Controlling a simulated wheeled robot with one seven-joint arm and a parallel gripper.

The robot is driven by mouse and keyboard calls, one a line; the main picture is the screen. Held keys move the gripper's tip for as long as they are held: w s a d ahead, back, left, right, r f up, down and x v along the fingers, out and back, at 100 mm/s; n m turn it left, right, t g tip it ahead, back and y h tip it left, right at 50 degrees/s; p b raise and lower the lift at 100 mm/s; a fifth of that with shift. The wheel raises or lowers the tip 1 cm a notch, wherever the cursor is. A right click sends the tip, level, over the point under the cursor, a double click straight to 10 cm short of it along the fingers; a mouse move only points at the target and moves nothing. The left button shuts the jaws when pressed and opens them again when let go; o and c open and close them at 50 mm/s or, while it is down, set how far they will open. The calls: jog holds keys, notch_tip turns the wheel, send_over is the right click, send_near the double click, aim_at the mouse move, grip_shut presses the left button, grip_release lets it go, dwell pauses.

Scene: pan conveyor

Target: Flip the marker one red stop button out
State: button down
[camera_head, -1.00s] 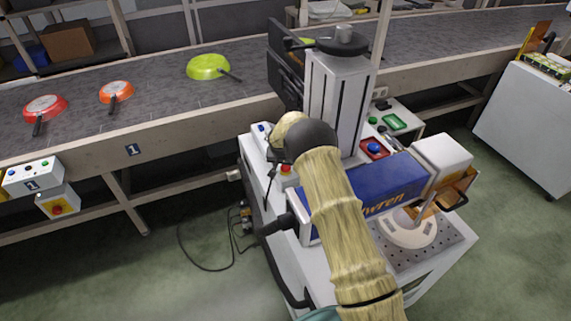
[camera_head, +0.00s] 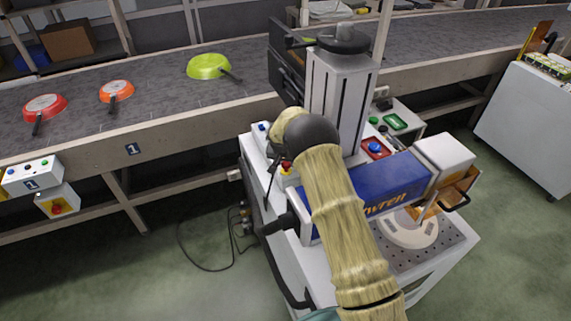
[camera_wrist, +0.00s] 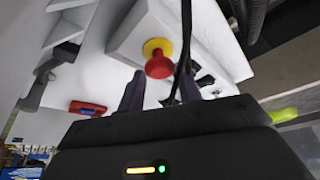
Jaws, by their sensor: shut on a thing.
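The red stop button (camera_wrist: 158,66) sits on a yellow base on a white sloping box in the wrist view. In the head view the button (camera_head: 286,167) shows small beside the wrist, at the left side of the marker. The marker is a blue and white machine (camera_head: 385,186) on a white cabinet. My gripper (camera_wrist: 160,84) has its two dark fingers on either side of the red button, and its jaws are shut on it. In the head view the fingers are mostly hidden by the wrist and arm. Finger contact is hard to make out.
A black cable (camera_wrist: 185,40) runs close by the right finger. A blue button on a red plate (camera_head: 375,148) and a green switch (camera_head: 395,122) lie behind the marker. The conveyor (camera_head: 160,110) with red, orange and green pans runs behind.

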jog(key=shift+w+r, duration=0.1)
jog(key=shift+r, duration=0.05)
jog(key=c, duration=0.9)
grip_release()
jog(key=shift+c, duration=0.2)
jog(key=shift+r, duration=0.1)
jog(key=b+v, duration=0.3)
jog(key=v, duration=1.4)
jog(key=shift+r, duration=0.1)
